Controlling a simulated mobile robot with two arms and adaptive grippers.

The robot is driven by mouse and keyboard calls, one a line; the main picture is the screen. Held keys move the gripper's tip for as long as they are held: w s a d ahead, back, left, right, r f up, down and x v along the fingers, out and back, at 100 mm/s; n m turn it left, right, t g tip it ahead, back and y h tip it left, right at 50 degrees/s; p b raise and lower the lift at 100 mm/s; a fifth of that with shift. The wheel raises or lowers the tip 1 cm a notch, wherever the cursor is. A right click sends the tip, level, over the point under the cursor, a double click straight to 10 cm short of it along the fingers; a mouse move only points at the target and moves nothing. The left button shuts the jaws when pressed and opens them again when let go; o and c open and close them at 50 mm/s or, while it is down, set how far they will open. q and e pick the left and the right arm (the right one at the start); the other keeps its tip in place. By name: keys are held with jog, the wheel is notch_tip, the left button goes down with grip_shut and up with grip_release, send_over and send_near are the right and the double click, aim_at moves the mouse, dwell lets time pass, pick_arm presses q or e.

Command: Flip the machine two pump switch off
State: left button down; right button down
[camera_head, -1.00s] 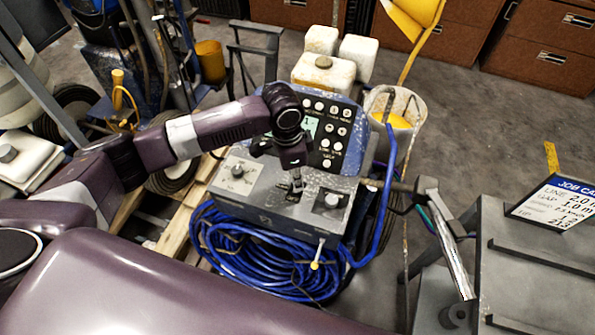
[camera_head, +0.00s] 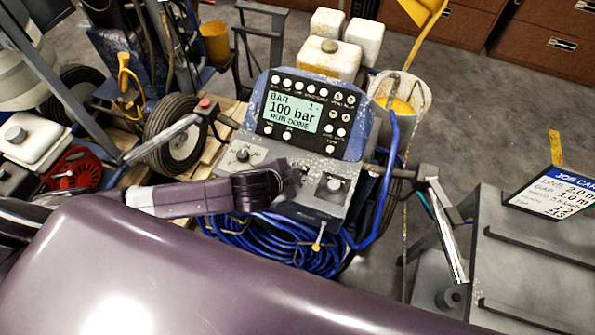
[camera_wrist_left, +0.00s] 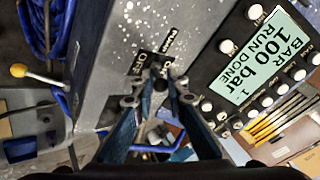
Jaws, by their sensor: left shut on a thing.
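The line striper's grey control box (camera_head: 255,150) stands in the middle of the head view, with a blue-framed display (camera_head: 293,110) reading "100 bar", "RUN DONE" and "1". The display also shows in the left wrist view (camera_wrist_left: 262,52). My left gripper (camera_head: 303,178) is low at the front of the box, between two knobs. In the left wrist view its fingers (camera_wrist_left: 160,78) close together beside the black Pump label, shut on the small pump switch (camera_wrist_left: 156,68). The fingers mostly hide the switch, so its position cannot be told. My right gripper is out of view.
A blue hose coil (camera_head: 270,245) hangs below the box. A knob (camera_head: 333,185) sits right of my gripper, another (camera_head: 242,155) left. A bucket (camera_head: 402,92) stands behind right. A grey cart with a job card (camera_head: 560,192) is at right.

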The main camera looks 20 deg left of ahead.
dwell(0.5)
pick_arm(q)
jog(key=c, duration=1.9)
grip_release()
jog(key=shift+c, duration=0.2)
